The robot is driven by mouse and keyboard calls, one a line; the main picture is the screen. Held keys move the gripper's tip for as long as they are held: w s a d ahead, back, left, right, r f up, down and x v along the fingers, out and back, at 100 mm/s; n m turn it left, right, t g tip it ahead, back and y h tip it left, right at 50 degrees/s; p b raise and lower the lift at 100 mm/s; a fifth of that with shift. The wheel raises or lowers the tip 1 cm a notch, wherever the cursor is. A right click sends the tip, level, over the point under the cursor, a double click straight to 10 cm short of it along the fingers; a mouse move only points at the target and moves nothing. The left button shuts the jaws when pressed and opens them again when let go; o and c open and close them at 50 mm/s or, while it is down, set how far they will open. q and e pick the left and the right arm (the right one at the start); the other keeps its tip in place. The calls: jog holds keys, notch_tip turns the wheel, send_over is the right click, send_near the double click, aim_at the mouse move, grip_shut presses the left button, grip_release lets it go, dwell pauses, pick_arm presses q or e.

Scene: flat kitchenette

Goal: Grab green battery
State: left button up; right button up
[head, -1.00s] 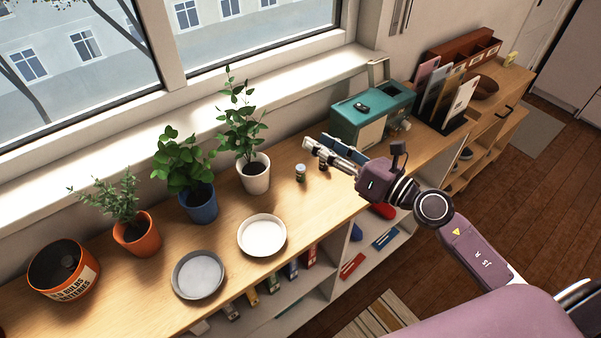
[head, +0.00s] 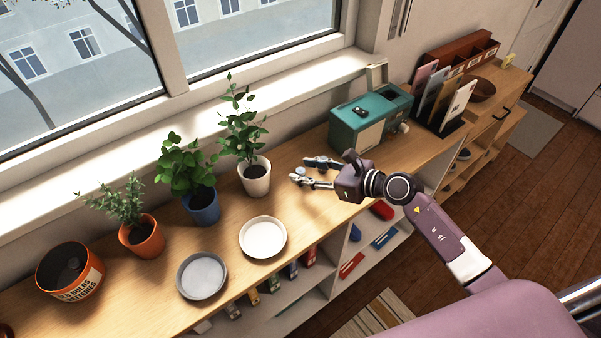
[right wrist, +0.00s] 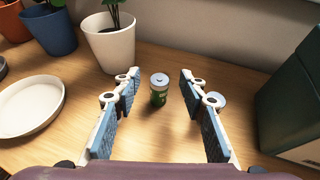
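The green battery (right wrist: 159,90) stands upright on the wooden counter, with a pale metal top. In the right wrist view it is between and slightly beyond the two blue-padded fingers of my right gripper (right wrist: 160,92), with gaps on both sides. In the head view the battery's top (head: 300,170) shows near the fingertips of my right gripper (head: 306,172), and its lower part is mostly hidden. My right gripper is open and empty, low over the counter. My left gripper is not in view.
A white plant pot (head: 256,180) stands left of the battery. White and grey plates (head: 263,237) lie toward the front. A teal box (head: 350,122) stands right. An orange lettered container (head: 90,283) stands far left.

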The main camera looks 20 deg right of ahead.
jog(key=shift+w+a+f, duration=0.15)
jog(key=shift+w+a, duration=0.05)
jog(key=shift+w, duration=0.05)
jog(key=shift+c, duration=0.7)
grip_shut()
